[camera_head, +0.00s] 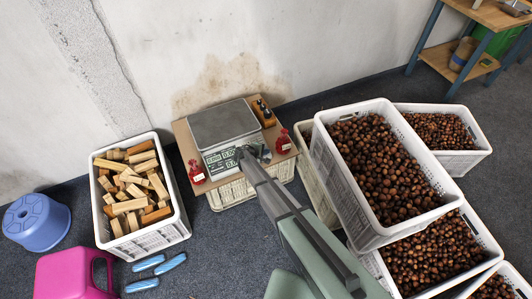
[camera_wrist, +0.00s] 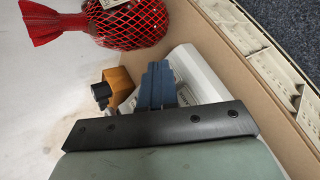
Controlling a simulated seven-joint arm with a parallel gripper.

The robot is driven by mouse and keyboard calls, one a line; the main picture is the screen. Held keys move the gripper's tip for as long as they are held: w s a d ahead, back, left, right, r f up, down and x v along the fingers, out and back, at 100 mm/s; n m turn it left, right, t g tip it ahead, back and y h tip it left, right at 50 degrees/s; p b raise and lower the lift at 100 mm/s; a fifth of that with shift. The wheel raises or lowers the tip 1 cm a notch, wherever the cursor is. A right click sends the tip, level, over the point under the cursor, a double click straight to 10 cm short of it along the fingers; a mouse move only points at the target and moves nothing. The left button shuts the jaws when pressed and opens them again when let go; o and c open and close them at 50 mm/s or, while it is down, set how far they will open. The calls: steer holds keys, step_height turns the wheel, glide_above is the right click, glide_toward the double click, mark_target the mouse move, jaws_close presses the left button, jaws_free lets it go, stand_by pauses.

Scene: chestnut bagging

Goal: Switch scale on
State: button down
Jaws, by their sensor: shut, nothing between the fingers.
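The scale has a flat grey metal plate (camera_head: 222,124) and a pale front panel with a display (camera_head: 222,160). It stands on a brown board (camera_head: 183,138) on a white crate. My gripper (camera_head: 252,152) is at the right end of the scale's front panel and covers part of it. In the wrist view my fingers (camera_wrist: 158,72) are together and empty, in front of a white housing (camera_wrist: 200,75). Whether the fingertips touch the scale cannot be told. The scale's switch cannot be made out.
Red net bags (camera_head: 196,172) (camera_head: 284,142) flank the scale; one shows in the wrist view (camera_wrist: 130,20). A small wooden holder (camera_head: 264,113) stands at its right. Chestnut crates (camera_head: 368,240) are at right, a wood-block crate (camera_head: 150,240) at left.

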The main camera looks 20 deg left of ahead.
steer(key=shift+r, duration=0.1)
steer(key=shift+s+d+r, duration=0.2)
steer(key=shift+r, duration=0.4)
steer(key=shift+r, duration=0.1)
steer(key=r, duration=0.3)
steer(key=s+d+r, duration=0.1)
steer(key=shift+r, duration=0.3)
stand_by(1.8)
